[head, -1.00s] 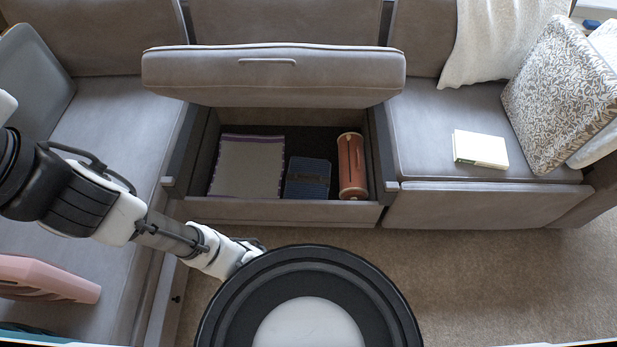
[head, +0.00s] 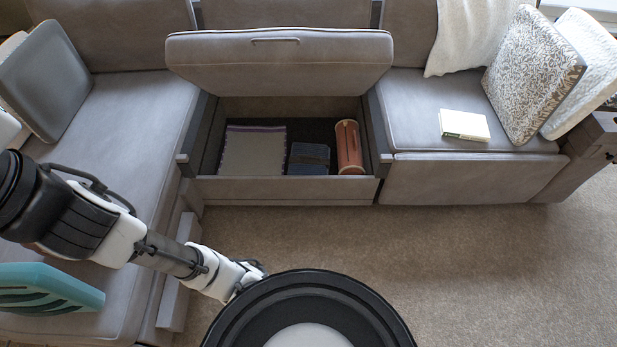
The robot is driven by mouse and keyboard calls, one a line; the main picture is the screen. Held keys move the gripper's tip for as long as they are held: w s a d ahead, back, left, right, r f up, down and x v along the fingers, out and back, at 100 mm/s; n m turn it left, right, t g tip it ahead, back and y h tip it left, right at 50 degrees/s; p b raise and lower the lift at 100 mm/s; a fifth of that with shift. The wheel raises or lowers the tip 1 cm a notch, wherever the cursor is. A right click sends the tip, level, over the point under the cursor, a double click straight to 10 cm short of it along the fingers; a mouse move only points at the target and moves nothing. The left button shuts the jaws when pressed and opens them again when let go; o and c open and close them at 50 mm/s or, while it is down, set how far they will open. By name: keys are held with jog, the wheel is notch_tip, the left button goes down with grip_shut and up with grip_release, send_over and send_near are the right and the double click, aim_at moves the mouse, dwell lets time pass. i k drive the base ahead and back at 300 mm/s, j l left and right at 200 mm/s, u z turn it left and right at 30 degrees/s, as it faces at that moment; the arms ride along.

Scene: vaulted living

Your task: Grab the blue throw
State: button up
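The blue throw (head: 309,158) looks like a small dark-blue folded cloth lying in the open storage compartment (head: 285,188) under the middle sofa seat. It lies between a folded grey-beige cloth with a purple edge (head: 253,152) on its left and a terracotta roll (head: 348,148) on its right. Nothing covers it from above. My arm reaches from the left edge toward the bottom middle, short of the sofa front. Its end passes behind a round black part of my body, and the gripper fingers do not show.
The hinged seat lid (head: 280,65) stands raised behind the compartment. A white book (head: 464,124) and a patterned cushion (head: 532,75) are on the right seat. A grey cushion (head: 45,80) and a teal slotted object (head: 48,289) are on the left section. The carpet (head: 450,260) in front is clear.

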aim_at(305, 159)
jog(key=k, duration=0.45)
jog(key=i+l+u, duration=0.4)
jog(key=i+l, duration=0.5)
jog(key=i, duration=0.3)
jog(key=i+l+u, duration=0.35)
jog(key=i+l, duration=0.7)
jog(key=l, duration=0.15)
